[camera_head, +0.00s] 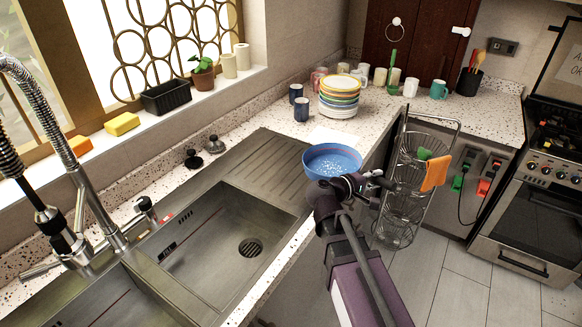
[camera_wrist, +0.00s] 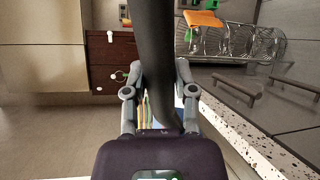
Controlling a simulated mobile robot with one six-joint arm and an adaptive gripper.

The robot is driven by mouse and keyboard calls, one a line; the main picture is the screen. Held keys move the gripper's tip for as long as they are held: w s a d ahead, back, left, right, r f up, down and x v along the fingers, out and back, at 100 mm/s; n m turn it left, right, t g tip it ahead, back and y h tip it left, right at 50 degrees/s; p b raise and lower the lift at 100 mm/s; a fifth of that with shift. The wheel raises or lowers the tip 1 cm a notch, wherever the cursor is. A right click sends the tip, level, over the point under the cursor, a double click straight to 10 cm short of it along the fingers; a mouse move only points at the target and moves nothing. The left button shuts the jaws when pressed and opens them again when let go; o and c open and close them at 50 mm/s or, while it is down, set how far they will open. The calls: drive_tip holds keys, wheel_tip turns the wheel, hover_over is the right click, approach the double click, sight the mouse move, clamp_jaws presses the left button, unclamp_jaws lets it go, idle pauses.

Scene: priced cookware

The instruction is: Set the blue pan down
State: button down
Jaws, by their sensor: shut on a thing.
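The blue pan (camera_head: 332,158) is in the head view, a round open vessel with a speckled blue inside, at the counter's front edge just right of the sink's ridged drainer. I cannot tell whether its base touches the counter. My gripper (camera_head: 350,186) is at the pan's near side, shut on it. In the wrist view a thick dark curved piece, apparently the pan's handle (camera_wrist: 160,50), runs between the fingers of my gripper (camera_wrist: 157,82). Most of the pan is hidden there.
The steel sink (camera_head: 215,245) with its tap lies left. A stack of coloured plates (camera_head: 339,100) and blue mugs (camera_head: 302,109) stand behind the pan on the counter (camera_head: 270,112). A wire rack (camera_head: 405,215) with an orange cloth (camera_head: 435,174) stands right, near the stove (camera_head: 540,190).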

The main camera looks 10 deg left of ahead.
sight(328, 162)
drive_tip(key=shift+a, duration=0.1)
drive_tip(key=a+f+n+t+y+b, duration=0.3)
drive_tip(key=a+f+b, duration=0.3)
drive_tip(key=a, duration=0.3)
drive_tip(key=shift+a+f+y, duration=0.15)
drive_tip(key=shift+a+y, duration=0.1)
drive_tip(key=shift+y, duration=0.15)
drive_tip(key=shift+w, duration=0.15)
drive_tip(key=w+a, duration=0.1)
drive_tip(key=w, duration=0.4)
drive_tip(key=w+a+f+b, duration=0.1)
drive_tip(key=w+a, duration=0.1)
drive_tip(key=w, duration=0.3)
drive_tip(key=w+a, duration=0.1)
drive_tip(key=w, duration=0.4)
drive_tip(key=shift+w+a+f+b, duration=0.15)
drive_tip(key=shift+a+f+b, duration=0.1)
drive_tip(key=shift+b, duration=0.1)
drive_tip(key=shift+d, duration=0.1)
